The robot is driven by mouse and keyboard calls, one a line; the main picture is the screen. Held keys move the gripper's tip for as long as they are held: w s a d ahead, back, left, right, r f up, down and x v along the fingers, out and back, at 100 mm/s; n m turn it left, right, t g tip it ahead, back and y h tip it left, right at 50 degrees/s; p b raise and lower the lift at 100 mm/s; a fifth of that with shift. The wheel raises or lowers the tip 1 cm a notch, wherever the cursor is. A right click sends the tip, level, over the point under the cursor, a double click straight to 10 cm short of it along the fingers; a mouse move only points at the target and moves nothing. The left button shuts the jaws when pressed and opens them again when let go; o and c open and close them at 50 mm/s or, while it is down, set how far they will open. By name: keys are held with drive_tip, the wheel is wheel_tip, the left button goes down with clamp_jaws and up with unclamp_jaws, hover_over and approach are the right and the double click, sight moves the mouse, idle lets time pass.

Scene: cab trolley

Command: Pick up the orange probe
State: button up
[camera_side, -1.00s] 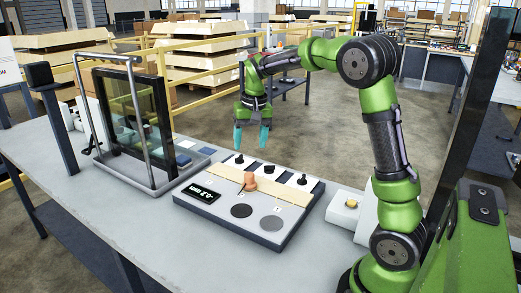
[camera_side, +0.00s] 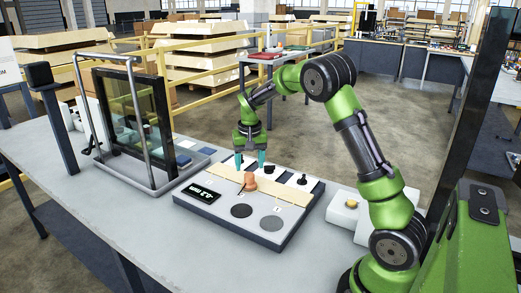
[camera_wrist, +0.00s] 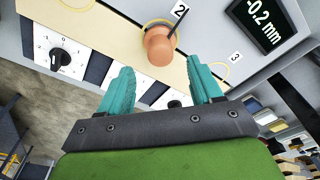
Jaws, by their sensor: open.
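The orange probe (camera_side: 250,182) has a rounded body and a thin dark tip. It rests on the beige strip (camera_side: 285,190) of a grey panel. In the wrist view the probe (camera_wrist: 159,45) lies ahead of the fingers, near the label 2. My gripper (camera_side: 251,160) has two teal fingers spread apart, with nothing between them. It hangs just above and behind the probe, over the knob row. In the wrist view the fingers (camera_wrist: 160,88) point towards the probe without touching it. The fingers hide part of the knobs.
The panel carries a display (camera_side: 201,193), dark knobs (camera_side: 302,180), a dark disc (camera_side: 241,211) and a grey disc (camera_side: 271,223). A glass pane in a metal frame (camera_side: 150,130) stands at the left. A white box with a yellow button (camera_side: 351,203) stands at the right.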

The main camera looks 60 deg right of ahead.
sight(249, 173)
wheel_tip(249, 173, down, 5)
drive_tip(key=shift+w+f, duration=0.1)
drive_tip(key=shift+f, duration=0.05)
drive_tip(key=c, duration=1.2)
clamp_jaws()
